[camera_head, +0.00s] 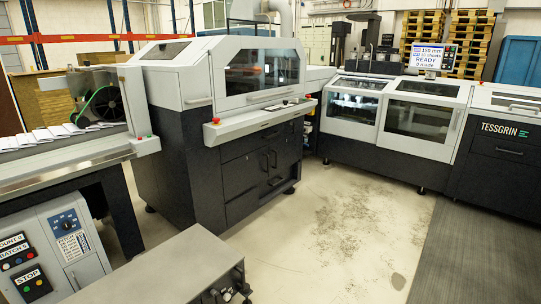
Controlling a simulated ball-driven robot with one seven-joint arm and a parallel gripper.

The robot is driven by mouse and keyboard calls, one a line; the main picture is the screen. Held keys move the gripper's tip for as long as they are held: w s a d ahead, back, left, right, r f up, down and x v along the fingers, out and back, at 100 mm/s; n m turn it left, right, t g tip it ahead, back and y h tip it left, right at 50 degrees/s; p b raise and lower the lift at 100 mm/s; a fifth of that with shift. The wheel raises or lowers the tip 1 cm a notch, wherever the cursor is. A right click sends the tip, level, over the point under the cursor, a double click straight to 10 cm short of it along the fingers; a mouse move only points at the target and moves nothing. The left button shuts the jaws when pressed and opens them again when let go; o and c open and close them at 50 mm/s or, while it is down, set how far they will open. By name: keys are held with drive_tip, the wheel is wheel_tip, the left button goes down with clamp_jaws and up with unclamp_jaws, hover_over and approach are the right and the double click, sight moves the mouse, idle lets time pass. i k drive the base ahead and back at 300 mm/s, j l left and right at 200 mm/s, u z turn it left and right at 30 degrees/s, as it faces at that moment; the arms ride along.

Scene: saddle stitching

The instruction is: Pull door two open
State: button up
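No door carries a number that I can read, so I cannot tell which is door two. The middle machine (170,130) has a closed windowed cover (225,75) on top. My gripper is not clearly in view.
A grey flat-topped piece (165,268) fills the bottom foreground, with dark parts at its right end. A feeder (70,150) with paper and a control box (50,250) stand at left. Pale floor (340,235) is open in the middle; a dark mat (480,255) lies right.

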sight(286, 151)
drive_tip(key=i, duration=4.4)
drive_tip(key=i+j+z, duration=0.1)
drive_tip(key=i+z, duration=0.15)
drive_tip(key=i, duration=0.25)
drive_tip(key=i+j+z, duration=0.25)
drive_tip(key=i, duration=0.3)
drive_tip(key=l, duration=0.1)
